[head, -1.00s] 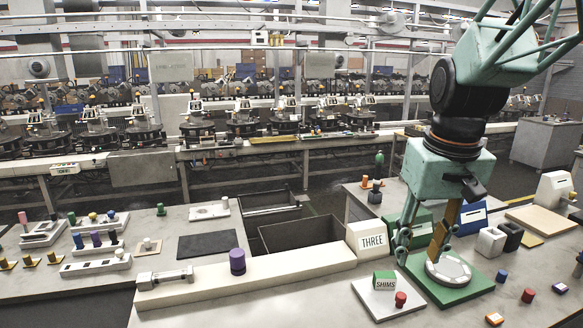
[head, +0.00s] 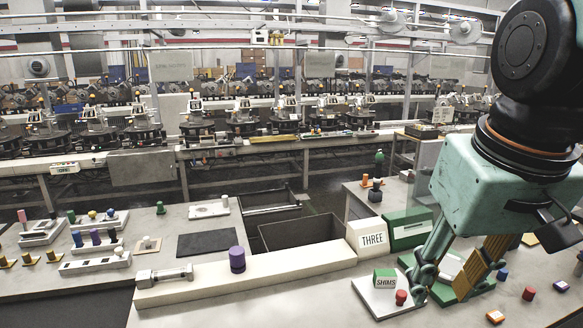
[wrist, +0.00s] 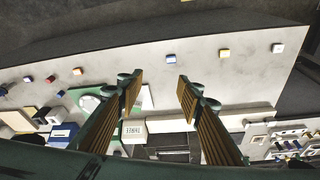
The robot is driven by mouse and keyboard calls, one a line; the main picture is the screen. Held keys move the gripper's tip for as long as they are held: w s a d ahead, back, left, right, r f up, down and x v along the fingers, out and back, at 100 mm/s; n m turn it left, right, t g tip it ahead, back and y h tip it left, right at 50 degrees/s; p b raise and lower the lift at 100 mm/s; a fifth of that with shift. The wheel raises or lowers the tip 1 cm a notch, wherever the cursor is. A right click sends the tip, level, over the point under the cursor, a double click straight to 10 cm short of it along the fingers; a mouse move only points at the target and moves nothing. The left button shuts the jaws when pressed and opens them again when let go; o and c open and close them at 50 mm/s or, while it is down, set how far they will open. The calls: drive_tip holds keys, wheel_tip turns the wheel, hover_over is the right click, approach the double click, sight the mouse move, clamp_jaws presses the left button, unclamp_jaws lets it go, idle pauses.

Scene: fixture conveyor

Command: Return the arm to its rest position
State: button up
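My gripper (head: 440,288) is at the right of the head view, hanging from my arm in front of the green plate with a pale round disc (head: 452,265). Its two fingers are apart. In the wrist view, my gripper (wrist: 159,80) shows both ribbed fingers spread with nothing between them. The green plate with the disc (wrist: 92,103) lies behind the left finger there.
A white THREE block (head: 372,240) and a SHIMS block (head: 385,280) with a red peg (head: 401,298) stand close to the left of my gripper. A green box (head: 408,229) stands behind. Small coloured blocks (head: 528,294) lie to the right.

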drive_tip(key=s+a, duration=0.1)
drive_tip(key=s, duration=0.9)
drive_tip(key=shift+s+a+f+t+b, duration=0.25)
drive_tip(key=shift+f+t+b, duration=0.05)
drive_tip(key=shift+f+t, duration=0.15)
idle(2.0)
